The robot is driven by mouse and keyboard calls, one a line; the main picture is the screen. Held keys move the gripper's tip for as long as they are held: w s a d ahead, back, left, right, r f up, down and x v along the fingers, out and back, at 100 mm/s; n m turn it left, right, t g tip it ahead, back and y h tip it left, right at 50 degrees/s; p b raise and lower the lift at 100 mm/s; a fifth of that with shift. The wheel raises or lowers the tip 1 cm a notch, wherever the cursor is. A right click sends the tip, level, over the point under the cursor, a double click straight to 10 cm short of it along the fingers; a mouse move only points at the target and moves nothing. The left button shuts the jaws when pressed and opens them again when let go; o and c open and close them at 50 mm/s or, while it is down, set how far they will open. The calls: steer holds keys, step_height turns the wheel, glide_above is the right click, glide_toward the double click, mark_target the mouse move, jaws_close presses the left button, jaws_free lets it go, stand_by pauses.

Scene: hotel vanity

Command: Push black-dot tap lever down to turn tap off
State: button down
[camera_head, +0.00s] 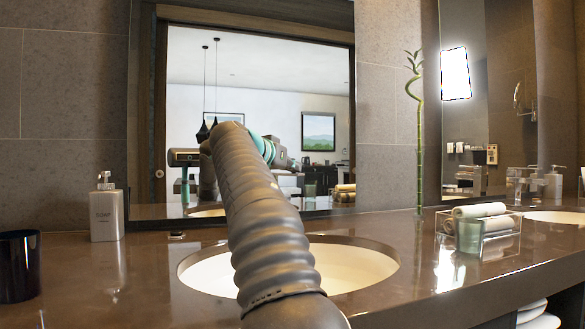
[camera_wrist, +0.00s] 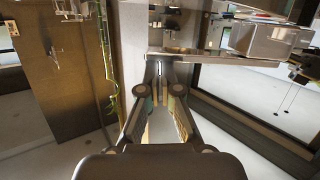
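The tap at the sink is hidden behind my arm in the head view, and so is my gripper. In the wrist view my gripper (camera_wrist: 160,66) has its two fingertips almost together, with nothing visible held between them. I cannot make out a black dot or the lever's position. The sink basin (camera_head: 350,268) shows on both sides of my arm.
A soap dispenser (camera_head: 106,210) and a dark cup (camera_head: 20,266) stand on the left of the brown counter (camera_head: 400,232). A clear tray with rolled towels (camera_head: 478,212) is at right.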

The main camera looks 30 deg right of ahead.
steer(key=s+a+r+p, duration=0.3)
steer(key=a+r, duration=0.3)
steer(key=a, duration=0.3)
steer(key=shift+s+r, duration=0.25)
steer(key=shift+s, duration=0.15)
steer(key=shift+s+d, duration=0.1)
